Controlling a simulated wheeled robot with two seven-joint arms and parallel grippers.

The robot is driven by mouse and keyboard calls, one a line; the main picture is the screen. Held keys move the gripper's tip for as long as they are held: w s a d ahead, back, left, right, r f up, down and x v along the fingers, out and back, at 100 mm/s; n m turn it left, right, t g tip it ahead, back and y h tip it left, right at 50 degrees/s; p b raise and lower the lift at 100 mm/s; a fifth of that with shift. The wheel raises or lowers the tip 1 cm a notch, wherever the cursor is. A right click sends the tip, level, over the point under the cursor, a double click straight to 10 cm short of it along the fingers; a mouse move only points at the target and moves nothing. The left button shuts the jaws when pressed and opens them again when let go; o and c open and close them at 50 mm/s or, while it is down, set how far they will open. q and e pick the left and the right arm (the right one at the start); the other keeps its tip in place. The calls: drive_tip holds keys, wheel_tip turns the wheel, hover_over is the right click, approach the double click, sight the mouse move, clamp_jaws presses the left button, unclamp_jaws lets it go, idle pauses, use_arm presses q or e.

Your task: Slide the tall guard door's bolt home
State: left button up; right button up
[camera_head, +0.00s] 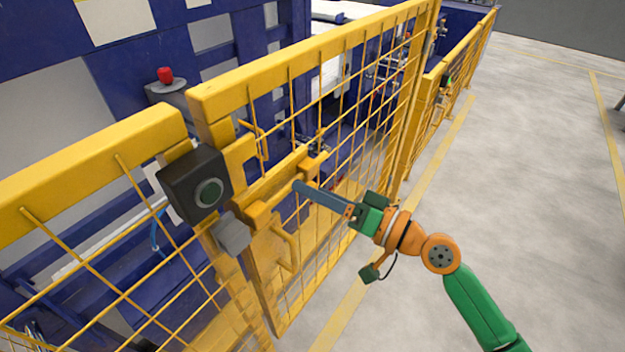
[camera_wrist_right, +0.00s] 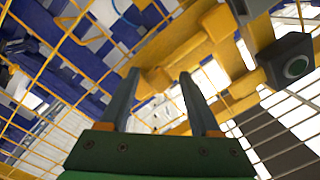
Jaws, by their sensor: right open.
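The tall guard door (camera_head: 330,58) is a yellow frame with wire mesh. Its yellow bolt assembly (camera_head: 272,186) is on the door's near edge, with a yellow loop handle (camera_head: 288,246) below. A grey block (camera_head: 233,235) sits at the left end of the bolt, under a black box with a green round button (camera_head: 192,184). My right gripper (camera_head: 300,187) points at the bolt's right part from the aisle side. In the right wrist view its fingers (camera_wrist_right: 159,76) are apart and empty, with yellow bolt parts (camera_wrist_right: 195,42) beyond them. Contact cannot be told. My left gripper is out of view.
A yellow mesh fence panel (camera_head: 90,165) stands left of the door. Another fence section (camera_head: 455,70) runs to the back right. A red button (camera_head: 165,75) stands behind the fence near blue machinery. The grey floor (camera_head: 540,200) at right is clear.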

drive_tip(key=shift+w+a, duration=0.1)
drive_tip(key=shift+a, duration=0.25)
drive_tip(key=shift+d, duration=0.1)
clamp_jaws()
idle(1.1)
